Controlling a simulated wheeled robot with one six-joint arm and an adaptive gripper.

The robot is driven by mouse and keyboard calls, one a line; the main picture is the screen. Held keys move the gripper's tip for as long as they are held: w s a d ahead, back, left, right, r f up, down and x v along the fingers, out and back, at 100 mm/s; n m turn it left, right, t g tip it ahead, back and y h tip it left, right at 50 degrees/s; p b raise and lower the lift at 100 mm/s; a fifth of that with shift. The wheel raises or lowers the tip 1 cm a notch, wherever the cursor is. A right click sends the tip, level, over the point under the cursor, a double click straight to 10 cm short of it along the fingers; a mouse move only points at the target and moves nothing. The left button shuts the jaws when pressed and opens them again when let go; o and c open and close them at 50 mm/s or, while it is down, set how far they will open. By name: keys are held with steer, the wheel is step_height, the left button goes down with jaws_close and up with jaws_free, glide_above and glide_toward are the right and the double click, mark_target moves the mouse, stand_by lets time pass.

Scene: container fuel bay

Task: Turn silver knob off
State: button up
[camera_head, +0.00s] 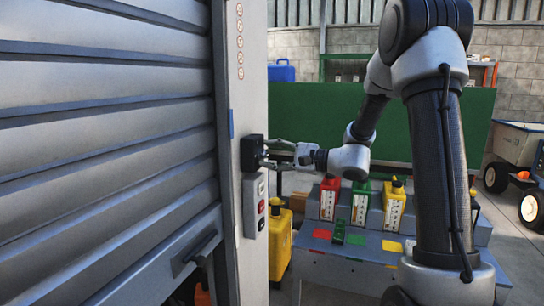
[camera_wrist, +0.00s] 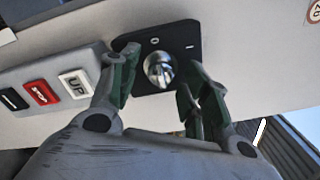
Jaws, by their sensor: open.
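The silver knob (camera_wrist: 158,69) sits on a black square plate (camera_wrist: 152,48) fixed to a light grey post. The plate carries an "O" mark and an "I" mark beside the knob. In the head view the black switch box (camera_head: 251,152) shows on the post, and the knob is hidden there. My gripper (camera_head: 268,153) is at the box, reaching in from the right. In the wrist view my gripper (camera_wrist: 160,88) is open, with one finger on each side of the knob. I cannot tell whether the fingers touch it.
A grey button panel (camera_head: 256,204) with a red button and an "UP" button is just below the switch box. A ribbed shutter (camera_head: 110,130) fills the left. A grey table (camera_head: 345,262) with red, green and yellow containers stands below my arm. A yellow can (camera_head: 277,240) stands behind the post.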

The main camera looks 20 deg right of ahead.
steer(key=v, duration=1.2)
